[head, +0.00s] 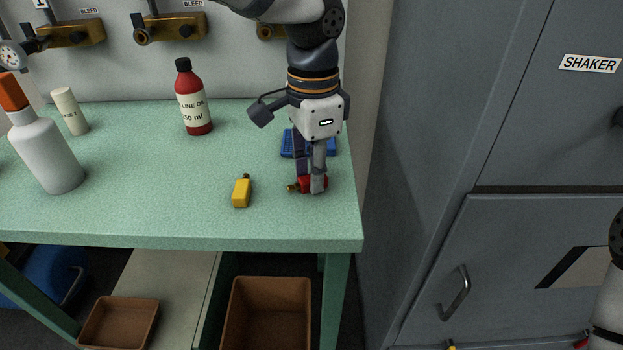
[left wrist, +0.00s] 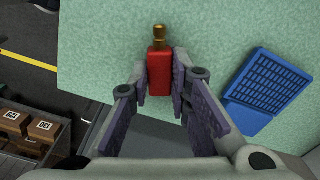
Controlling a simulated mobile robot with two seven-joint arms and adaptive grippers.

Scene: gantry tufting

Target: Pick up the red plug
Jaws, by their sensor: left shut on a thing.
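The red plug (head: 306,185) lies near the right front of the green table, with its brass tip pointing left in the head view. In the left wrist view the red plug (left wrist: 159,76) sits between the fingertips, brass tip pointing away. My left gripper (head: 312,184) points down from above and is shut on the plug's red body. Its fingers also show in the left wrist view (left wrist: 160,92), one on each side of the plug. The fingers hide part of the plug in the head view. My right gripper is not in view.
A yellow plug (head: 241,192) lies left of the red one. A blue grid tray (head: 287,144) is behind the gripper; it also shows in the left wrist view (left wrist: 268,82). A red oil bottle (head: 196,104) and white bottle (head: 48,155) stand further left. A grey cabinet (head: 440,150) is right.

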